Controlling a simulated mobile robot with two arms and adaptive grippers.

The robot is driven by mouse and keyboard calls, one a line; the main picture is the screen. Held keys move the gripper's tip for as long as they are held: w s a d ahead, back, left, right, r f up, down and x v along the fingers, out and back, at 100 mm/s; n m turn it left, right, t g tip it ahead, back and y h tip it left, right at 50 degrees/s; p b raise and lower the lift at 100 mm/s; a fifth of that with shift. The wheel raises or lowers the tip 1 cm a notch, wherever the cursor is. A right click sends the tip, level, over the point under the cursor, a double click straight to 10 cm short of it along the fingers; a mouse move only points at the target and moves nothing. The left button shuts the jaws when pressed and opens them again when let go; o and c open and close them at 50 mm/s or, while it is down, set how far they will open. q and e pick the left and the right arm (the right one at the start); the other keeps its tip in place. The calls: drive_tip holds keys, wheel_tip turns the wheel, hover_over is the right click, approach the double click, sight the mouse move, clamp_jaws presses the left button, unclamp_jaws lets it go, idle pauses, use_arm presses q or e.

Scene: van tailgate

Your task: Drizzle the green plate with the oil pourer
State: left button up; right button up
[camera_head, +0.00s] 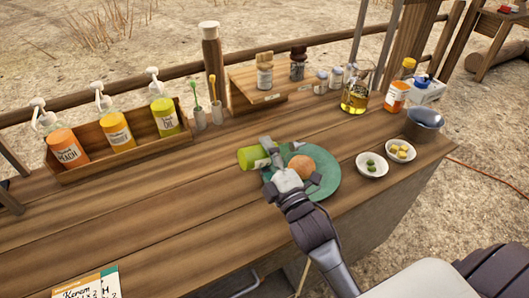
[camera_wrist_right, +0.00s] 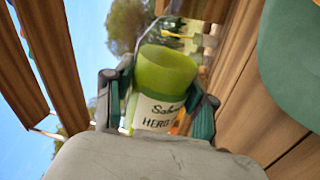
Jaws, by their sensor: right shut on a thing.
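The green plate (camera_head: 328,184) lies flat on the wooden table with a round brown bun (camera_head: 302,168) on it. My right gripper (camera_head: 279,166) is shut on a green labelled bottle (camera_head: 252,157), which I take to be the oil pourer. The bottle lies tilted nearly on its side at the plate's left edge, apparently above the table. Its spout cannot be made out. In the right wrist view the bottle (camera_wrist_right: 163,72) sits between both fingers, its white label partly readable, and the plate (camera_wrist_right: 291,55) shows at the upper right. My left gripper is out of view.
A wooden caddy (camera_head: 120,161) with several pump bottles stands at the left. A glass oil jug (camera_head: 356,92), an orange-labelled bottle (camera_head: 395,97) and a dark pot (camera_head: 423,124) stand at the right. Small bowls (camera_head: 372,164) sit right of the plate.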

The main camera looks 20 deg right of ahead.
drive_tip(key=shift+r+m, duration=0.2)
drive_tip(key=shift+m, duration=0.3)
drive_tip(key=shift+f, duration=0.1)
drive_tip(key=shift+a, duration=0.4)
drive_tip(key=shift+s+d+p, duration=0.15)
drive_tip(key=shift+p, duration=0.2)
drive_tip(key=shift+s+d, duration=0.25)
drive_tip(key=shift+w+d, duration=0.1)
